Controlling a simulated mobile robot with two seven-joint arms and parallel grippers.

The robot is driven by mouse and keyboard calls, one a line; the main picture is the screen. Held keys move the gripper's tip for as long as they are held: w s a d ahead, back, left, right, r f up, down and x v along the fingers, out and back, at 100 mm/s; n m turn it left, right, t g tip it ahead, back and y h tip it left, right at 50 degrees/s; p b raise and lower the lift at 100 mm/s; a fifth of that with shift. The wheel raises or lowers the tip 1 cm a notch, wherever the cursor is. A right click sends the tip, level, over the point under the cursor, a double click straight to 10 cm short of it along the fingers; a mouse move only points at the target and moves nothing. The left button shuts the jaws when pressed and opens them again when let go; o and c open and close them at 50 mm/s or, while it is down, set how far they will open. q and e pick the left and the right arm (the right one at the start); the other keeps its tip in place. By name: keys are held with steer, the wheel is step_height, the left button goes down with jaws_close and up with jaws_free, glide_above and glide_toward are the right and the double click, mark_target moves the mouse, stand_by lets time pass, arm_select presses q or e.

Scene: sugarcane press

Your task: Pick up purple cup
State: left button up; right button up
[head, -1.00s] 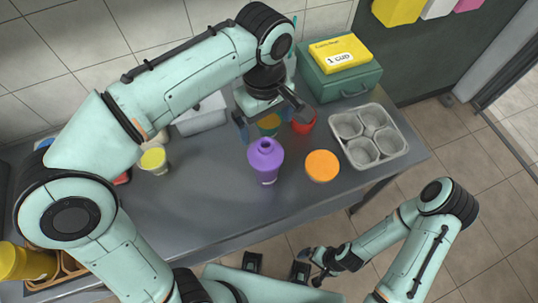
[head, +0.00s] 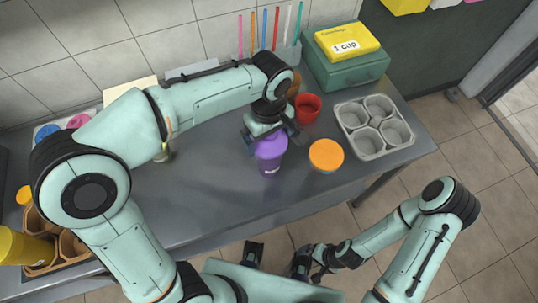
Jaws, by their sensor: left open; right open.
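The purple cup (head: 270,158) stands upright on the grey table, left of an orange disc-shaped lid or container. My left gripper (head: 272,138) is open and lowered over the top of the purple cup, its fingers on either side of the cup's upper part. The gripper hides the cup's top, and I cannot tell whether the fingers touch it. My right gripper (head: 280,258) is open and empty, low in front of the table and well away from the cup.
A red cup (head: 308,106) stands just behind my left gripper. An orange-topped item (head: 326,155) is close on the right. A grey cup tray (head: 374,128) and a green box (head: 345,70) stand at the right. The table front (head: 215,200) is clear.

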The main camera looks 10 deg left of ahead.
arm_select(q)
steer(key=c, duration=1.7)
steer(key=shift+r, duration=0.1)
